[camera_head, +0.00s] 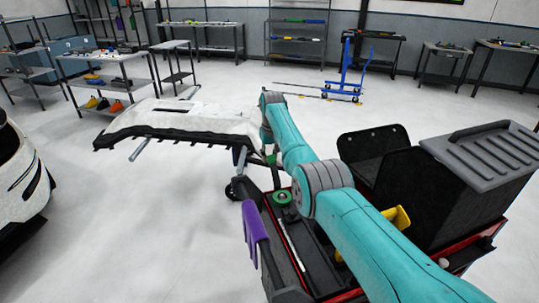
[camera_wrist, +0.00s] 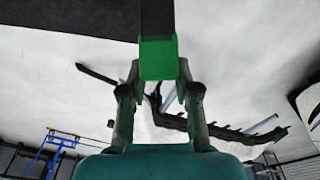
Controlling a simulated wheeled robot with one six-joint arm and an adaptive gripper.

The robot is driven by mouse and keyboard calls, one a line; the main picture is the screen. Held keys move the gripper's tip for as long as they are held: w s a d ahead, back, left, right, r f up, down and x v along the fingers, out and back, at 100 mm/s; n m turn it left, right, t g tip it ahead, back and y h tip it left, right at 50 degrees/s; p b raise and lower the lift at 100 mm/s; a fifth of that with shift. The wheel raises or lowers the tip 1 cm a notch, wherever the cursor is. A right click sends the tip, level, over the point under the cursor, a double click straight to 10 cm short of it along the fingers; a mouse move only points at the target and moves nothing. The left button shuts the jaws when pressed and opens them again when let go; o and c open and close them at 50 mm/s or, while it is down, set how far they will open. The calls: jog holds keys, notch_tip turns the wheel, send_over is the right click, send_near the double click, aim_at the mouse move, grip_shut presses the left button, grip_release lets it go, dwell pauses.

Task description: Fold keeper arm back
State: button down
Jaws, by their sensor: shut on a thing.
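In the wrist view, my gripper (camera_wrist: 160,72) has its two fingers on either side of a green block (camera_wrist: 158,60). The block is on the end of a dark bar (camera_wrist: 157,18) that runs to the top edge; this looks like the keeper arm. The fingers are closed on the green end. In the head view, my teal arm hides most of the gripper, and a small bit of green (camera_head: 271,159) shows beside it. A white bumper (camera_head: 190,118) with a black lower edge rests on a stand left of my arm; its dark edge (camera_wrist: 220,131) shows in the wrist view.
A cart (camera_head: 291,240) with a green tape roll (camera_head: 282,198), a purple piece (camera_head: 254,225) and a grey-lidded black box (camera_head: 490,150) stands under my arm. A white car (camera_head: 22,170) is at the left. Shelves and a blue lift (camera_head: 346,70) stand behind. The floor between is clear.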

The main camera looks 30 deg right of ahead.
jog(key=shift+f, duration=0.25)
jog(key=c, duration=0.9)
grip_release()
jog(key=shift+w+f, duration=0.1)
jog(key=shift+o, duration=0.5)
jog(key=shift+r, duration=0.2)
notch_tip(320, 180, up, 12)
jog(key=s, duration=0.1)
jog(key=shift+s+a+f, duration=0.15)
jog(key=shift+s, duration=0.05)
jog(key=shift+a, duration=0.1)
